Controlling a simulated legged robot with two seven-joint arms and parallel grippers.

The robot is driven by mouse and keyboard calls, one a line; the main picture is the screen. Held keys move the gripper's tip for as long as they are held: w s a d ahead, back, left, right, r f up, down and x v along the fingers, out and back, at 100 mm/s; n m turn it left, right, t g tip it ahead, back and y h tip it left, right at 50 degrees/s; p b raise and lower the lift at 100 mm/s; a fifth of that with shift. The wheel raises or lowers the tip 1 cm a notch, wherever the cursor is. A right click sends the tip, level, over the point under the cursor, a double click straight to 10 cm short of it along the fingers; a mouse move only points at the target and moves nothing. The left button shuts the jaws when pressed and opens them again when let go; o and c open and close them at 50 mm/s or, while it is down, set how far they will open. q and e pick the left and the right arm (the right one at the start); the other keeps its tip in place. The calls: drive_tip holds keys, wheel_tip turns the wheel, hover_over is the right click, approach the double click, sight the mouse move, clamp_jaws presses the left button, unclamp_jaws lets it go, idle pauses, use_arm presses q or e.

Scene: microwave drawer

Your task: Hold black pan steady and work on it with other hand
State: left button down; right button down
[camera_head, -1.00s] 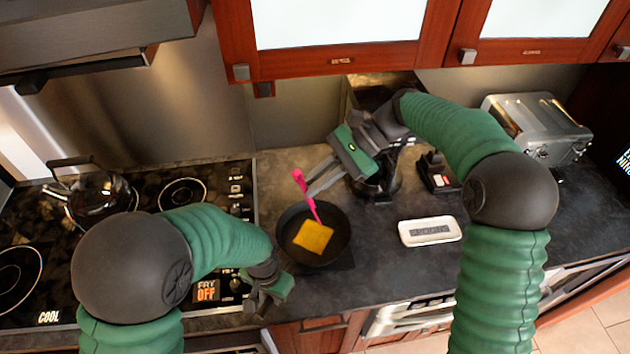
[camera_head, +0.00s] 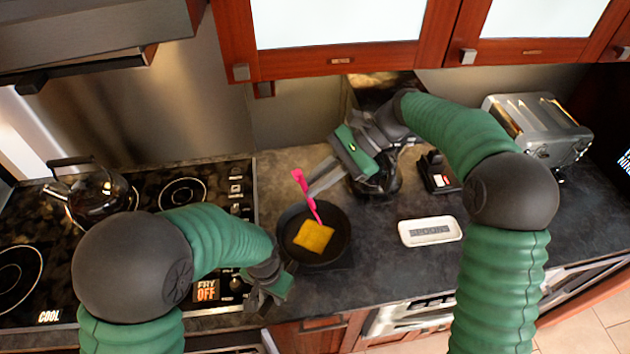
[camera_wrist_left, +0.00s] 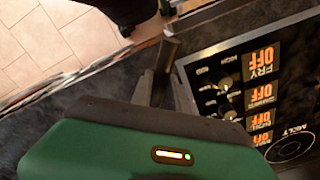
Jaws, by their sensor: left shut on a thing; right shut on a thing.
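The black pan (camera_head: 338,248) sits on the dark counter just right of the stove. A flat yellow-orange square piece (camera_head: 313,236) lies in it. A pink spatula (camera_head: 304,190) stands tilted with its lower end at the yellow piece. My right gripper (camera_head: 318,186) reaches in from the upper right and is shut on the pink spatula's upper handle. My left gripper (camera_head: 270,292) is at the pan's lower left, shut on the pan's handle, which is mostly hidden by the fingers. In the left wrist view its fingers (camera_wrist_left: 165,90) close on a dark bar.
The stove (camera_head: 150,190) with a kettle (camera_head: 95,195) is at left. A white dish (camera_head: 430,230) lies right of the pan, with a toaster (camera_head: 540,125) farther back. A black item (camera_head: 437,172) stands near my right arm. Counter between pan and dish is clear.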

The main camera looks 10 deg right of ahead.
idle(0.4)
drive_tip(key=s+a+f+h, duration=0.1)
drive_tip(key=s+a+h, duration=0.15)
drive_tip(key=a, duration=0.45)
drive_tip(key=s+a+f+h, duration=0.1)
drive_tip(key=a+f+h, duration=0.15)
drive_tip(key=a, duration=0.35)
wheel_tip(320, 180, down, 6)
drive_tip(key=shift+w+d+f+g, duration=0.2)
drive_tip(key=shift+w+d+g, duration=0.1)
drive_tip(key=shift+g, duration=0.1)
drive_tip(key=shift+f, duration=0.15)
idle(0.5)
drive_tip(key=shift+d, duration=0.1)
drive_tip(key=w+d, duration=0.3)
drive_tip(key=d, duration=0.4)
drive_tip(key=shift+w+h, duration=0.3)
drive_tip(key=shift+w, duration=0.05)
